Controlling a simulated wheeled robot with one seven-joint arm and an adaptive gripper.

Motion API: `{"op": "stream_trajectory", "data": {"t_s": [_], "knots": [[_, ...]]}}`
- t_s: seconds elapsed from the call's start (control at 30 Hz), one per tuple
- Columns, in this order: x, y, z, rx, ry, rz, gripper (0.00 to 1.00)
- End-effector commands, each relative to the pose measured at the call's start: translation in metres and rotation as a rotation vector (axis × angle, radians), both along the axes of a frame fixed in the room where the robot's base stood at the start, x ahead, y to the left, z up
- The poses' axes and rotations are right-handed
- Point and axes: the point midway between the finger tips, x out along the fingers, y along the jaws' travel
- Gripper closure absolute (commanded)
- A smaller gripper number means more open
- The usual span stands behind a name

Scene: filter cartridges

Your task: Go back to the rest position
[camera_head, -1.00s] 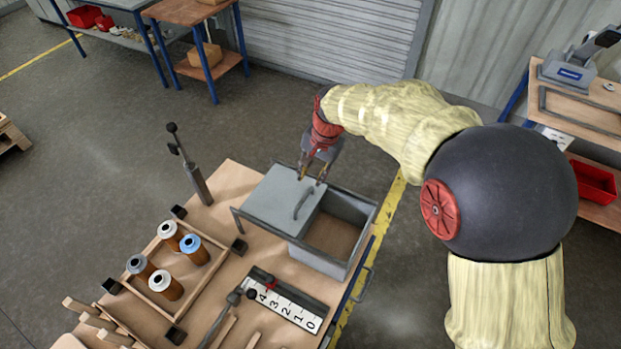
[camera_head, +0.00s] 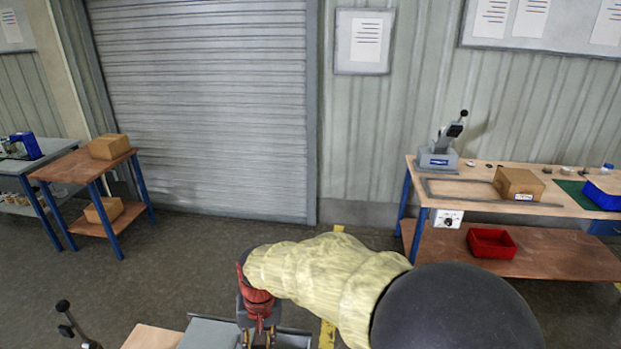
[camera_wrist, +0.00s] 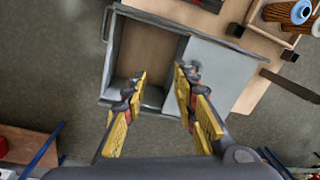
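My gripper (camera_wrist: 161,76) is open and empty in the wrist view, its two yellow fingers apart above a grey box. The box (camera_wrist: 110,60) has one half uncovered on the left, showing a brown floor. Its grey lid (camera_wrist: 222,75) covers the right half; the handle is not clear behind the finger. In the head view my gripper (camera_head: 258,338) is at the bottom edge with its fingertips mostly cut off. Part of the grey lid (camera_head: 205,334) shows beside it. A filter cartridge with a blue ring (camera_wrist: 300,12) is at the wrist view's top right.
The wooden bench top (camera_head: 150,338) is mostly below the head view. A black-knobbed lever (camera_head: 72,325) stands at its left. A side table with cartons (camera_head: 85,165) is at the back left. A bench with a red bin (camera_head: 491,243) is at the right.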

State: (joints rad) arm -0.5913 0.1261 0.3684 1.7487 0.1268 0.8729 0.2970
Motion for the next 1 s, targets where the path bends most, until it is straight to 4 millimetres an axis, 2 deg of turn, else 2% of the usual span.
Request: {"op": "stream_trajectory", "data": {"t_s": [0.3, 0.6, 0.8, 1.0], "knots": [[-0.046, -0.115, 0.051, -0.012, -0.091, 0.080, 0.72], [-0.103, -0.216, 0.082, -0.025, -0.228, 0.038, 0.72], [-0.139, -0.268, 0.092, -0.035, -0.342, -0.066, 0.72], [-0.157, -0.300, 0.109, -0.038, -0.463, -0.174, 0.72]]}}
